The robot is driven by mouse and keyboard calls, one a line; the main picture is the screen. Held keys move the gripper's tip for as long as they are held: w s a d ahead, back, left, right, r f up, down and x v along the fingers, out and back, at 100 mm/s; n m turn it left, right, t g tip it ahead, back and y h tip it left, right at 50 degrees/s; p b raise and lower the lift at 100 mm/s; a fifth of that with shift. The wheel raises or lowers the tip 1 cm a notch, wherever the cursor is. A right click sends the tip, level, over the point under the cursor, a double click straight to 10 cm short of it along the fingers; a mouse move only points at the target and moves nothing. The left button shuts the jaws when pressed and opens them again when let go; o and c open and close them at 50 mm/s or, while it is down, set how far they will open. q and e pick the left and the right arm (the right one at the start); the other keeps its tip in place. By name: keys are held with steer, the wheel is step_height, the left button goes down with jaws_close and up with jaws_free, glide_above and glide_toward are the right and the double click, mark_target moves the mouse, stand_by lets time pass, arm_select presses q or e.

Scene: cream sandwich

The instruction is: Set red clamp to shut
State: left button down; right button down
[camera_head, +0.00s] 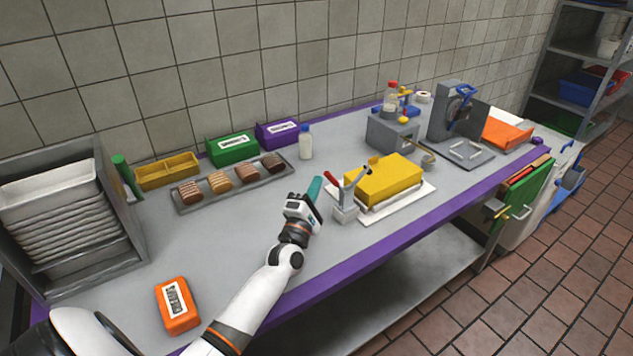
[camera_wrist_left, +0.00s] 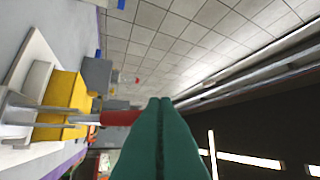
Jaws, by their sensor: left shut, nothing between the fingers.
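The red clamp's red handle (camera_head: 330,179) tilts up and left from its grey metal base (camera_head: 345,212). The clamp stands at the near left corner of a yellow block (camera_head: 384,180) on a white board (camera_head: 424,189). My left gripper (camera_head: 316,186) has teal fingers, shut and empty, just left of the handle. In the left wrist view the red handle (camera_wrist_left: 120,117) points toward the closed teal fingers (camera_wrist_left: 160,108), and its tip runs up to or behind them. I cannot tell whether they touch. My right gripper is out of view.
A tray of bars (camera_head: 232,181), a white bottle (camera_head: 305,142) and coloured boxes line the wall side. A grey machine (camera_head: 392,132) stands beyond the yellow block. An orange box (camera_head: 176,305) lies near the front left. The table middle left is clear.

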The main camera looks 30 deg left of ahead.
arm_select(q)
steer(key=shift+w+d, duration=0.1)
stand_by(0.3)
steer(key=w+d+r+m+g+p, duration=0.1)
steer(key=w+d+r+p, duration=0.1)
steer(key=w+r+p, duration=0.2)
steer(key=shift+w+r+h, duration=0.2)
steer(key=shift+w+h, duration=0.1)
steer(key=shift+w, duration=0.45)
stand_by(0.4)
steer(key=shift+d, duration=0.15)
stand_by(0.5)
